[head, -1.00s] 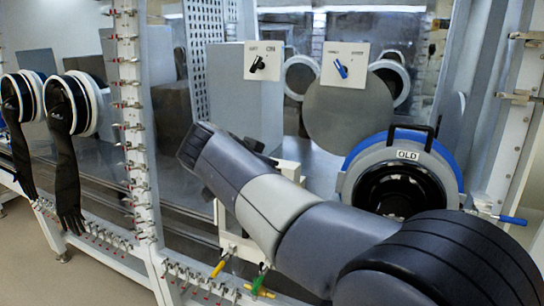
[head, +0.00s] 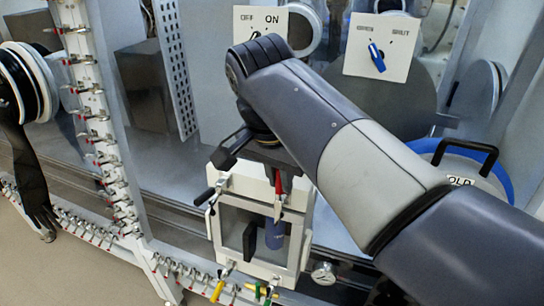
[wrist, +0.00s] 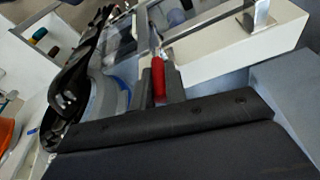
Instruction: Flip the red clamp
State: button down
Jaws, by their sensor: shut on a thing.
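The red clamp (head: 278,186) shows as a narrow upright red handle at the top edge of a white-framed box door (head: 214,232). My gripper (head: 272,168) is over that top edge and is shut on the red handle. In the wrist view the red clamp (wrist: 158,78) stands out at the dark edge of my gripper (wrist: 160,100). Part of the clamp is hidden by the gripper, and its metal base is too small to make out clearly.
A black-handled clamp (head: 207,194) sits at the door's upper left. Yellow (head: 218,290) and green (head: 258,290) clamps are below. A dark block and a blue cylinder (head: 274,236) show through the window. Switch plates (head: 262,20) and a round port (head: 462,170) are behind.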

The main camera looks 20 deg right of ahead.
jog(key=shift+w+f+g, duration=0.1)
jog(key=shift+g, duration=0.2)
dwell(0.4)
jog(key=c, duration=1.4)
grip_release()
jog(key=shift+d, duration=0.1)
jog(key=shift+c, duration=0.2)
notch_tip(320, 180, up, 11)
jog(key=a, duration=0.1)
jog(key=shift+s+a+f, duration=0.15)
jog(key=shift+s+a, duration=0.1)
jog(key=shift+s, duration=0.2)
jog(key=shift+f, duration=0.1)
jog(key=f, duration=0.3)
jog(key=d+f, duration=0.1)
jog(key=f, duration=0.2)
jog(key=w+f, duration=0.1)
jog(key=f, duration=0.3)
jog(key=shift+d+f, duration=0.1)
jog(key=shift+d, duration=0.15)
jog(key=shift+f, duration=0.15)
jog(key=shift+s, duration=0.1)
